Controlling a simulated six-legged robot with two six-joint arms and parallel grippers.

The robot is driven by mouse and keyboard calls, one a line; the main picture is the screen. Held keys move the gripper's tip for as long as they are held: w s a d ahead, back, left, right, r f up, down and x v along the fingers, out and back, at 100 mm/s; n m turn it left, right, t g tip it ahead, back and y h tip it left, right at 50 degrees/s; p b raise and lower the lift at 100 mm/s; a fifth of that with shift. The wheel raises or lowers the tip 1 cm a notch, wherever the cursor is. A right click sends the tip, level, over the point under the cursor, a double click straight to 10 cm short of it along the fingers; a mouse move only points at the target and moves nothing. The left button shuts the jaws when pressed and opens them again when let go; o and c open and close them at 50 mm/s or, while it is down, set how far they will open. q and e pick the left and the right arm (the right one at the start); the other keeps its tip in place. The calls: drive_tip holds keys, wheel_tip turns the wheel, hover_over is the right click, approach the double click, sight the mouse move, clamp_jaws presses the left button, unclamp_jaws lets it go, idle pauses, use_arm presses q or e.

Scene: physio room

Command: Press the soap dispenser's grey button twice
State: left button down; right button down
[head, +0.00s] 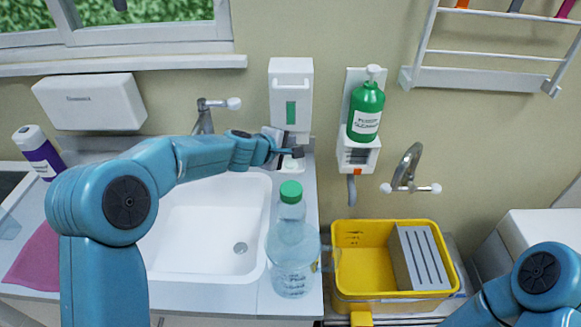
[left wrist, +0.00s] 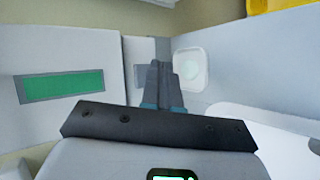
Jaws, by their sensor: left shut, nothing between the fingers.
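The soap dispenser (head: 291,80) is a white box on the wall with a green window, left of the green pump bottle. In the left wrist view the dispenser (left wrist: 62,58) fills the left side. A grey patch that looks like its button (left wrist: 142,74) shows just left of my fingers, partly covered; in the head view my gripper hides that area. My left gripper (head: 299,153) is shut and empty at the dispenser's lower end; its fingers also show in the left wrist view (left wrist: 164,72). I cannot tell whether they touch the button. My right gripper is out of view.
A white dish (head: 292,168) sits below the dispenser. A green pump bottle (head: 366,105) hangs to the right, above a tap (head: 408,170) and a yellow basin (head: 350,285).

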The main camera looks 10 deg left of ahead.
use_arm(q)
drive_tip(key=s+d+b, duration=0.1)
drive_tip(key=s+b, duration=0.3)
drive_tip(key=s, duration=0.2)
idle(0.3)
drive_tip(key=shift+d+r, duration=0.1)
idle(0.7)
